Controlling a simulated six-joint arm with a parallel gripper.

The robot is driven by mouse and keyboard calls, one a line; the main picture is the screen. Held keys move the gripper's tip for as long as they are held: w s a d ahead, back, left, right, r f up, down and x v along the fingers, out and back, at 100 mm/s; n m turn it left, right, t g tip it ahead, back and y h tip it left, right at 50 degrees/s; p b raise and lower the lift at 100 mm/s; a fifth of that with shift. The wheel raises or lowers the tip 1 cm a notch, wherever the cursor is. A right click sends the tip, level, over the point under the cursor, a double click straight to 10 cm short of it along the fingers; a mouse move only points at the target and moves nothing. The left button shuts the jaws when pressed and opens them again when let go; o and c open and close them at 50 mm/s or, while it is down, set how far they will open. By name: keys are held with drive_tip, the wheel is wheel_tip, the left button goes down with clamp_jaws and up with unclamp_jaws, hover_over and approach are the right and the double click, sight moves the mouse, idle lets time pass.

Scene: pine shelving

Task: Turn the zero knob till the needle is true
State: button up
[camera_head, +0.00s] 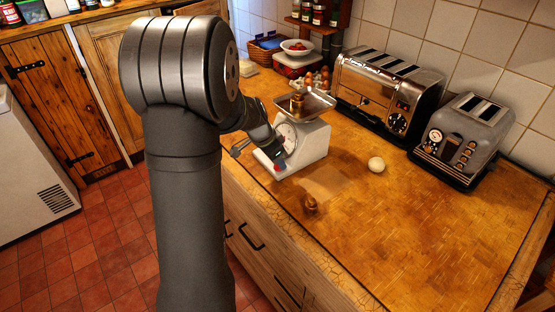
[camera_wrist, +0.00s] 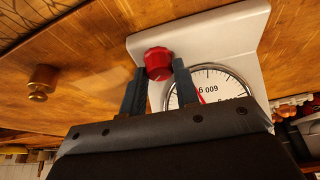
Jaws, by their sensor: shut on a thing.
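A white kitchen scale (camera_head: 312,150) stands on the wooden counter with a metal pan (camera_head: 318,104) on top. A brass weight (camera_head: 297,104) sits in the pan. The red zero knob (camera_wrist: 158,62) is low on the scale's front, below the dial. My gripper (camera_wrist: 160,70) has one dark finger on each side of the knob and is shut on it. The round white dial (camera_wrist: 213,78) appears upside down in the wrist view, partly hidden by my gripper. Part of a red needle (camera_wrist: 201,98) shows near the numerals; its exact reading is unclear.
Another brass weight (camera_head: 310,205) stands on the counter near its front edge; it also shows in the wrist view (camera_wrist: 42,79). A pale round object (camera_head: 376,164) lies to the right. Two toasters (camera_head: 388,92) (camera_head: 467,138) stand at the back.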

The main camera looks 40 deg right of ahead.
drive_tip(key=shift+m, duration=0.3)
drive_tip(key=o, duration=0.7)
drive_tip(key=shift+r, duration=0.1)
drive_tip(key=v, duration=1.7)
drive_tip(key=shift+w, duration=0.2)
drive_tip(key=shift+r, duration=0.1)
drive_tip(key=x, duration=1.7)
drive_tip(key=shift+s+f, duration=0.2)
drive_tip(key=shift+f, duration=0.05)
